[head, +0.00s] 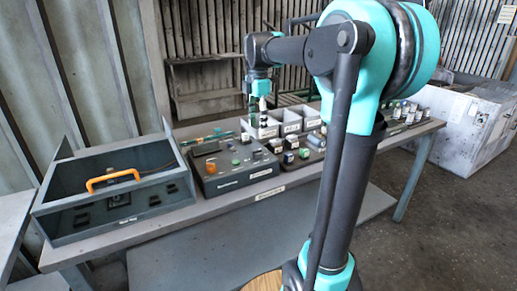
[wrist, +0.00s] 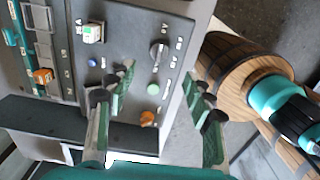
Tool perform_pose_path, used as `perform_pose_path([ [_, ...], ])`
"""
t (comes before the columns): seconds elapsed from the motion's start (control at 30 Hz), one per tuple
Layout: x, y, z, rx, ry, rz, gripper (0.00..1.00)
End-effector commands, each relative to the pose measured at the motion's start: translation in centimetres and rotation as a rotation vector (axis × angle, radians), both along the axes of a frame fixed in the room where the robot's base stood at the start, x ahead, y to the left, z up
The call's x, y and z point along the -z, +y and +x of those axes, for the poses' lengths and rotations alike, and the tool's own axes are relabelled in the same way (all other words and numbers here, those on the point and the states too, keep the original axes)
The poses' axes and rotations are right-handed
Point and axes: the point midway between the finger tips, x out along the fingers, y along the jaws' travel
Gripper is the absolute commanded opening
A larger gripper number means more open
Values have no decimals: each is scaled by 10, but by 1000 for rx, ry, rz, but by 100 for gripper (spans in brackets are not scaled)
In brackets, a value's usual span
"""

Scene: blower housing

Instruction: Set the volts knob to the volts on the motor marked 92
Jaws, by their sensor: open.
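The control panel (head: 235,165) stands on the bench in the head view, with several coloured knobs and buttons. In the wrist view its dark face (wrist: 125,60) shows a dark rotary knob (wrist: 158,52) with small marks around it, too small to read surely. I take this as the volts knob. My gripper (wrist: 158,118) is open and empty above the panel, its fingers apart with the knob beyond and between them. In the head view my gripper (head: 262,118) hangs over the bench. Several small motors (head: 290,155) stand right of the panel; the number 92 is not readable.
A grey open box (head: 115,215) with an orange handle (head: 112,180) is left of the panel. Pale bins (head: 290,122) stand behind. More small items (head: 405,112) sit at the bench's far right. The panel also carries a green button (wrist: 153,89) and an orange knob (wrist: 148,118).

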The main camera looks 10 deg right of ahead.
Motion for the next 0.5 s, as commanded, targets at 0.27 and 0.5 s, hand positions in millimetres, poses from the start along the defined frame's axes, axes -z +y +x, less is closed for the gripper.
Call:
perform_pose_path([
  [0.27,56,0,0,1,0,0,52],
  [0.5,91,0,0,1,0,0,52],
])
